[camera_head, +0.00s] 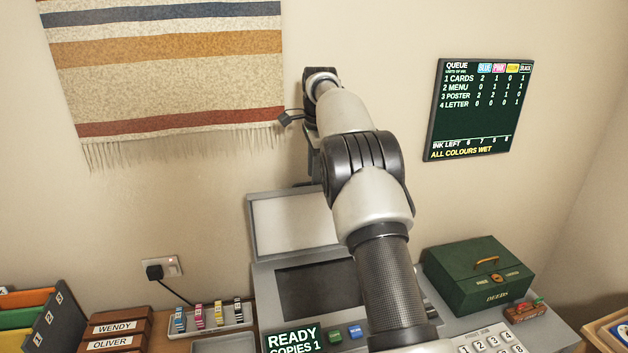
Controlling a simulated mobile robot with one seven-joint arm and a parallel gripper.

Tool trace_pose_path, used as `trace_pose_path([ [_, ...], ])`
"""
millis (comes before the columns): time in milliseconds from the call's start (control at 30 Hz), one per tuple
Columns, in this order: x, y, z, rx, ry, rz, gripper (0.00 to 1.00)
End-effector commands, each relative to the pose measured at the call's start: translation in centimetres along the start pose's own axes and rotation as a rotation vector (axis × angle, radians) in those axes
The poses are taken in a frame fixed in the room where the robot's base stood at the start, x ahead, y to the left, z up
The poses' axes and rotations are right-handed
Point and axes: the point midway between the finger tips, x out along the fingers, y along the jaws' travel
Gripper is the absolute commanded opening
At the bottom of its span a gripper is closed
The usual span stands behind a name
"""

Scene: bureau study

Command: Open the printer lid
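The printer (262,275) stands on the desk against the wall, partly hidden behind my arm. Its lid (293,222), a grey-framed pale panel, stands raised at the back, showing its inner face. The dark glass bed (315,290) below it is uncovered. My arm reaches up over the printer and its end bends down toward the lid. My gripper (306,184) shows only as a small dark part at the lid's top edge, mostly hidden by the arm. I cannot tell whether it touches the lid or how its fingers stand.
A small screen (293,338) reads READY, COPIES 1. An ink cartridge tray (240,318) is left of the printer, beside wooden name boxes (115,343). A green box (470,280) stands right. A queue board (480,110) and striped hanging (165,65) are on the wall.

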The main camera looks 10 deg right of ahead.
Motion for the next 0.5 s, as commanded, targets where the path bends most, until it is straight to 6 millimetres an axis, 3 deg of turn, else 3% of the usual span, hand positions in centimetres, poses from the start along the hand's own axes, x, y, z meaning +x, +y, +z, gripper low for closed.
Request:
trace_pose_path([
  [233,-3.7,0.0,0.0,0.000,-0.001,0.000,0.28],
  [500,-4.6,0.1,0.0,0.000,-0.001,0.002,0.28],
])
